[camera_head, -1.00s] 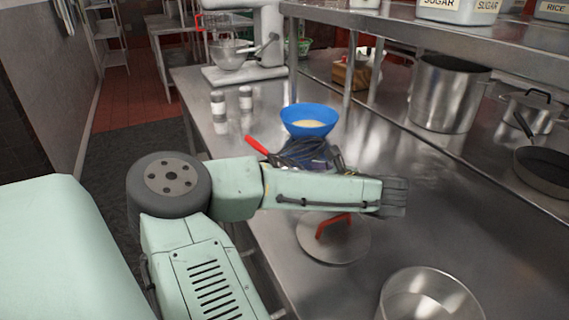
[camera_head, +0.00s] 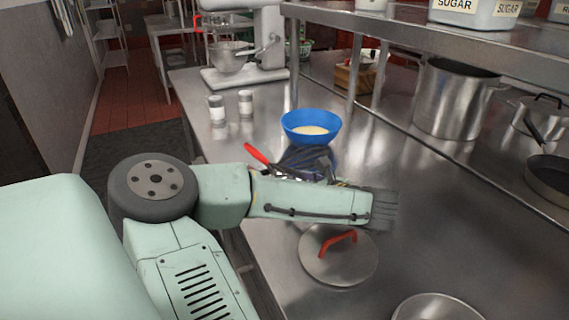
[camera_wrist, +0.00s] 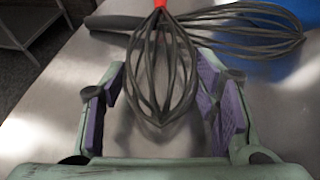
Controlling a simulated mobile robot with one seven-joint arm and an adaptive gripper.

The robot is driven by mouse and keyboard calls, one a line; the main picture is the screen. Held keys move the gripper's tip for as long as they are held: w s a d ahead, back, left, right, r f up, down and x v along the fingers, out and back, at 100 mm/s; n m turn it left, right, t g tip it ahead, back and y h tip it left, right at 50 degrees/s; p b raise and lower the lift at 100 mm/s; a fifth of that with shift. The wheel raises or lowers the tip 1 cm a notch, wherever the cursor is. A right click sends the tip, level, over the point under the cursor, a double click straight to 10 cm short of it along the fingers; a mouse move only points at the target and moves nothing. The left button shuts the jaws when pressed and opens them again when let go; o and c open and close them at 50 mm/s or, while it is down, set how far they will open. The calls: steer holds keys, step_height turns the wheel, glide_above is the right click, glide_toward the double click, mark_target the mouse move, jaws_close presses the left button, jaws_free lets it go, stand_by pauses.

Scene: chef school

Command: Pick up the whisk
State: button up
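A whisk with a red handle (camera_head: 256,153) shows beside the blue bowl on the steel counter. In the wrist view its dark wire head (camera_wrist: 160,85) points toward me and hangs in view between the fingers, with the red handle cut off at the top edge. A second whisk (camera_wrist: 245,28) with a dark handle lies crosswise beyond it. My gripper (camera_wrist: 164,95) is open, purple pads either side of the wire head; I cannot tell if a pad touches it. In the head view my forearm hides most of the gripper and part of the whisks.
The blue bowl (camera_head: 311,126) with pale contents stands just beyond the whisks. A lid (camera_head: 338,256) with a red handle lies nearer, and a metal pot (camera_head: 438,308) stands at the bottom edge. Two shakers (camera_head: 231,104) stand at the left; a shelf (camera_head: 430,32) overhangs the right.

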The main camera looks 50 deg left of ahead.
steer(key=c, duration=0.9)
steer(key=shift+o, duration=0.2)
steer(key=shift+r, duration=0.1)
